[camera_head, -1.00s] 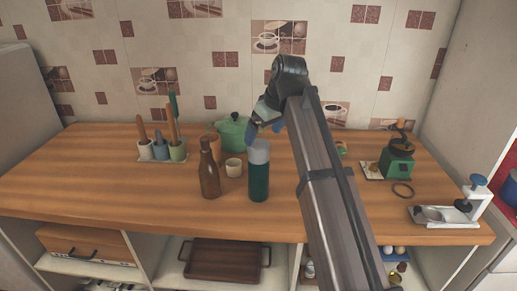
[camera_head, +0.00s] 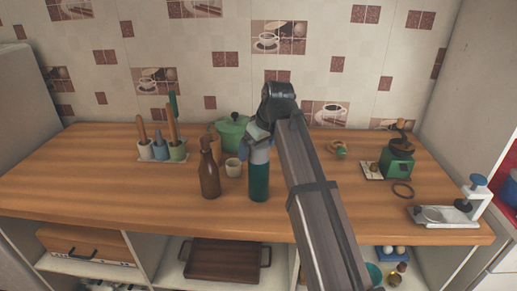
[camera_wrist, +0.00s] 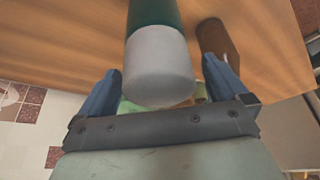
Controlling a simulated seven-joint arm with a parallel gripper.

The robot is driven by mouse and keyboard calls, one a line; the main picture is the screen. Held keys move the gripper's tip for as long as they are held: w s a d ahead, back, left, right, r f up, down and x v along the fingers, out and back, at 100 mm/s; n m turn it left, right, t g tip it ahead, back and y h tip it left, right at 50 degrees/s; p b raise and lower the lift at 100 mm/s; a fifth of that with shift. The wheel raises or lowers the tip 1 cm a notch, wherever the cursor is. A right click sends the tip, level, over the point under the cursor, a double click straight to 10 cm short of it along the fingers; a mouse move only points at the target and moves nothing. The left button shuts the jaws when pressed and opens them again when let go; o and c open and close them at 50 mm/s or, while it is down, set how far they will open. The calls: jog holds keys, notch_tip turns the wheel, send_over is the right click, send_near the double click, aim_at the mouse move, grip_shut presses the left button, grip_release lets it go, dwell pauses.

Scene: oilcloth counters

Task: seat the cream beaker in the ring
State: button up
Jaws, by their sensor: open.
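The cream beaker (camera_head: 233,167) stands upright on the counter, between the brown bottle and the green bottle. A dark ring (camera_head: 402,190) lies flat at the right, in front of the green grinder, with nothing in it. My gripper (camera_head: 258,142) is open, at the grey cap of the green bottle (camera_head: 259,182), right of the beaker and well left of the ring. In the wrist view the grey cap (camera_wrist: 160,72) shows between the open fingers (camera_wrist: 163,82); I cannot tell whether they touch it. The beaker is not clearly visible there.
The brown bottle (camera_head: 209,175) stands left of the beaker. A green pot (camera_head: 233,131) stands behind it. A utensil holder (camera_head: 162,158) is at the left. The grinder (camera_head: 397,160) and a white press-like device (camera_head: 453,213) are at the right. The counter's left front is clear.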

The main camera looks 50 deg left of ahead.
jog(key=c, duration=1.1)
